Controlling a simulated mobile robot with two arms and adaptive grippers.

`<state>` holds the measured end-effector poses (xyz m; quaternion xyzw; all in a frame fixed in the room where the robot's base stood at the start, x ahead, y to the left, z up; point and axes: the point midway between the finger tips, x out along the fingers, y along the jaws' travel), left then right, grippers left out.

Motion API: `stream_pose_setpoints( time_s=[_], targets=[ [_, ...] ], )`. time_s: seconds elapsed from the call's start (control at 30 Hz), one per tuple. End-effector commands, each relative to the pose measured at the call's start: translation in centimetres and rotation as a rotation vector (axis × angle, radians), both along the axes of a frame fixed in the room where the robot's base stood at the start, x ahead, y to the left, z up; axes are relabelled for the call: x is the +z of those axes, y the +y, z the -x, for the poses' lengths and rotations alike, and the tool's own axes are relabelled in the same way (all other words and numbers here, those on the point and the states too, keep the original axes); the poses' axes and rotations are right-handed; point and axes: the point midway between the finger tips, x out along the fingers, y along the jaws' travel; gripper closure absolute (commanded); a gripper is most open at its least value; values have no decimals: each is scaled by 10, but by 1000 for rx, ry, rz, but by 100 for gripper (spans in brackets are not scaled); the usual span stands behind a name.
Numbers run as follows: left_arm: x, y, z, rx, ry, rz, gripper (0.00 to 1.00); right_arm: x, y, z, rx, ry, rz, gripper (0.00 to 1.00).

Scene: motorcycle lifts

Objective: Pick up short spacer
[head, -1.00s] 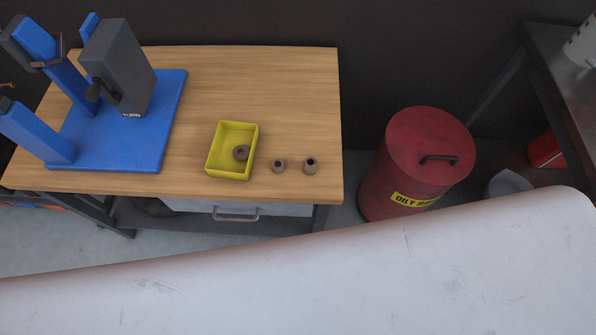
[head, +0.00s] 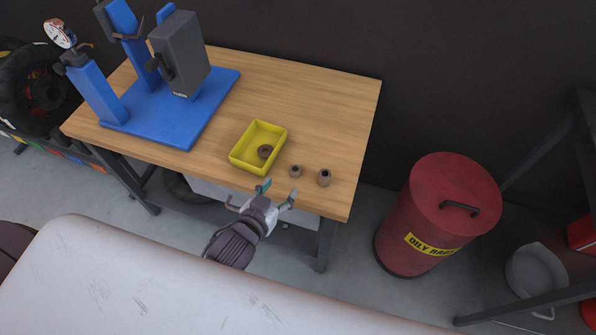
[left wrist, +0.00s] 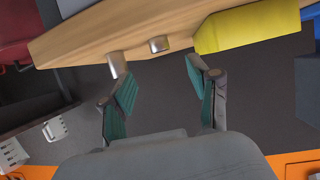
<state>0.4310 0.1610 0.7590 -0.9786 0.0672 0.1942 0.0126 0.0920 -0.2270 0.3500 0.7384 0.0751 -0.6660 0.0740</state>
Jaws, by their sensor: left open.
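The short spacer (head: 295,171), a small brown-grey ring, stands on the wooden bench near its front edge. A taller spacer (head: 324,177) stands just right of it. In the left wrist view the short spacer (left wrist: 158,44) lies beyond the fingers, with the taller one (left wrist: 118,66) to its left. My left gripper (head: 277,191) is open and empty, at the bench's front edge, just short of the short spacer and not touching it. My right gripper is not in view.
A yellow tray (head: 259,168) holding a dark ring (head: 265,151) stands left of the short spacer. A blue press (head: 165,112) fills the bench's left part. A red oily rags can (head: 440,215) stands on the floor to the right. A pale smooth surface (head: 150,285) fills the foreground.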

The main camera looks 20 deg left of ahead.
Motion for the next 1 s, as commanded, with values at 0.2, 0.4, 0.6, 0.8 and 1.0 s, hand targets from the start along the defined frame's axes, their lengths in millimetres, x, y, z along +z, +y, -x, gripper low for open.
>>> stream_pose_setpoints(
  time_s=[0.2, 0.4, 0.6, 0.8, 1.0],
  targets=[
    [-13, -4, -31, 0, 0, -1, 39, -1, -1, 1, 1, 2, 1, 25],
    [-18, -6, -44, 0, 1, -1, 39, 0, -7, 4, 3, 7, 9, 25],
    [-30, -9, -72, 0, 1, 0, 39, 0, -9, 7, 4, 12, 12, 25],
    [-35, -11, -84, -1, 1, 0, 39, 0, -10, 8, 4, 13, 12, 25],
    [-35, -11, -84, -1, 1, 0, 43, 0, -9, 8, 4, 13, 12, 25]
  ],
)
